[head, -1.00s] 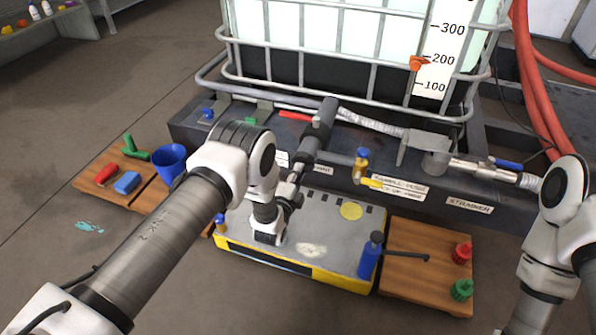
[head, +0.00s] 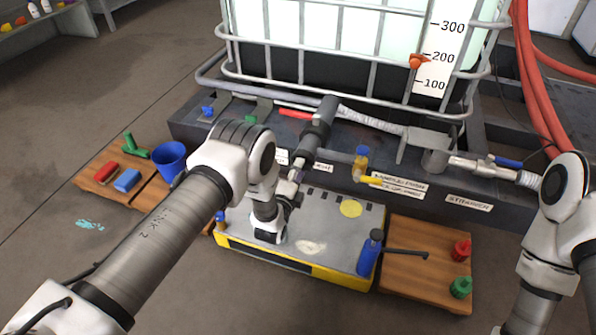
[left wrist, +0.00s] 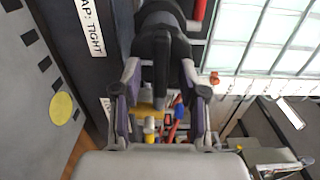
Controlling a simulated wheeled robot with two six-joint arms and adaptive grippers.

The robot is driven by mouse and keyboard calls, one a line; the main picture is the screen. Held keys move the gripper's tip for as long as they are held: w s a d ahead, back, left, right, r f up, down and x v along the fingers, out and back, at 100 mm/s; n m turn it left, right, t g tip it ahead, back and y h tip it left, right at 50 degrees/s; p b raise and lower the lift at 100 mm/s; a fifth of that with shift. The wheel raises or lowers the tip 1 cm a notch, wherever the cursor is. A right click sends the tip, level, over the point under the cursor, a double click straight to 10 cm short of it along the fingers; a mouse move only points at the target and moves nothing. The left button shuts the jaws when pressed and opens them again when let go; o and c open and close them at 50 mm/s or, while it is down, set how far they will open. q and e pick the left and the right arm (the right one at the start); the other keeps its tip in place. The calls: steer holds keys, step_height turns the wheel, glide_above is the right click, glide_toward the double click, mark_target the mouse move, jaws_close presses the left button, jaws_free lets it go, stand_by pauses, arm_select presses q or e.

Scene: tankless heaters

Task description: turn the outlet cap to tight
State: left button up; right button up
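The outlet (head: 318,135) is a dark pipe with a valve body, sloping down from the tank's front. Its dark cap (head: 303,160) is at the lower end, and the cap also shows in the left wrist view (left wrist: 160,55). My left gripper (head: 295,177) is at the cap end. In the left wrist view its two fingers (left wrist: 160,78) stand apart on either side of the cap's end; firm contact is not clear. A label reading "CAP: TIGHT" (left wrist: 92,28) is beside the cap. My right gripper is out of view; only its arm shows at right.
A yellow-edged grey platform (head: 335,235) lies below the gripper, with a blue bottle (head: 369,254) on its right. A yellow-handled valve (head: 361,165) is right of the outlet. Wooden boards with small parts flank the platform. The caged tank (head: 340,60) stands behind.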

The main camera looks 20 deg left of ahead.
arm_select(q)
steer(key=s, duration=1.2)
steer(key=shift+a, duration=0.2)
